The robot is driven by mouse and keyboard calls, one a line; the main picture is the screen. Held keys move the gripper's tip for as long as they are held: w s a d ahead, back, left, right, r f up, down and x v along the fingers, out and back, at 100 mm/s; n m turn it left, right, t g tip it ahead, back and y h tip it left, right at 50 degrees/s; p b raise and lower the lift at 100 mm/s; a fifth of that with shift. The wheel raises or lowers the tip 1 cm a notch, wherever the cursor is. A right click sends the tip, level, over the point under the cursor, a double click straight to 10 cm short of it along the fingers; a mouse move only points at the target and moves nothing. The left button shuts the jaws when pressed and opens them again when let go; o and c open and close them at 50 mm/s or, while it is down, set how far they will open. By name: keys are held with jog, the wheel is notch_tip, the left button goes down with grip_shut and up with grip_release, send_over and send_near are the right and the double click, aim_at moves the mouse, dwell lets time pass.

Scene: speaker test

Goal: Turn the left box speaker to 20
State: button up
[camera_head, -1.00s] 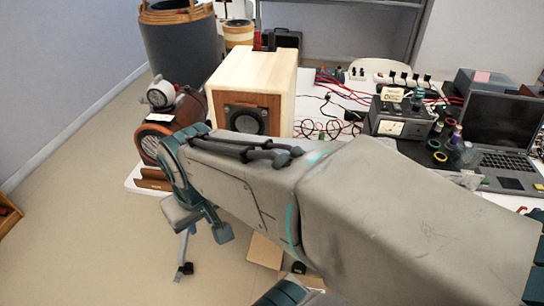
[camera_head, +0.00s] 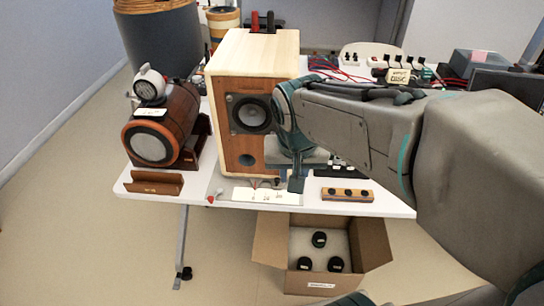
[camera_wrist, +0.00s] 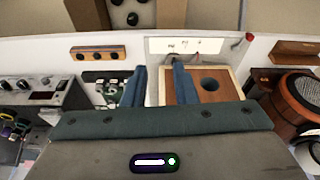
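The box speaker (camera_head: 228,135) is a pale wood cabinet with a reddish-brown front. It stands upright near the table's front edge, with a dark round driver above a round port. A white card (camera_head: 264,195) with small markings lies in front of it. My gripper points down in front of the speaker's right side, partly hidden by my arm in the head view. The speaker's front (camera_wrist: 222,82) is beside the right finger there; contact cannot be told.
A brown cylindrical speaker (camera_head: 165,125) stands to the left, with a wooden stand (camera_head: 153,182) before it. A wooden strip with black knobs (camera_head: 347,195) lies to the right. An open cardboard box (camera_head: 270,245) is on the floor below. A meter (camera_wrist: 40,90) shows in the wrist view.

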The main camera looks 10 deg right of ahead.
aim_at(277, 179)
jog(key=w+a+f+m+h+b, duration=0.1)
jog(key=w+f+m+b, duration=0.1)
jog(key=w+f+b, duration=0.3)
jog(key=w+a+f+m+h+b, duration=0.1)
jog(key=w+a+f+m+b, duration=0.1)
jog(key=w, duration=0.5)
jog(key=shift+m+t, duration=0.3)
jog(key=shift+t, duration=0.1)
jog(key=b+x, duration=0.2)
jog(key=x, duration=1.1)
jog(key=shift+d+f, duration=0.1)
jog(key=shift+d, duration=0.1)
grip_shut()
